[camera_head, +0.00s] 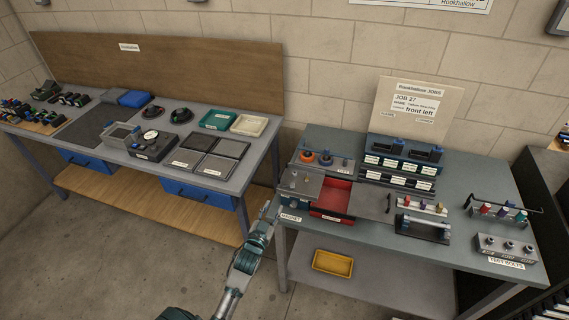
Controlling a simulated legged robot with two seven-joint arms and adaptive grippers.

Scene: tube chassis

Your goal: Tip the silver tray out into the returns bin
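A silver tray (301,181) with a few small pieces on it is at the left end of the right-hand bench. It lies just left of a red open bin (337,197), which has a small label at its front that I cannot read surely; it may be the returns bin. My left arm comes up from the bottom, and my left gripper (271,208) is at the bench's left edge, close to the tray's near left side. Its fingers are too small to tell open from shut, or whether they touch the tray. My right gripper is out of view.
The right bench (383,233) also holds a dark rack (399,165), orange-ringed parts (317,157), a stand with coloured pieces (500,210) and a bolt block (505,247). A yellow tray (333,263) is on its lower shelf. Another bench (232,178) stands left.

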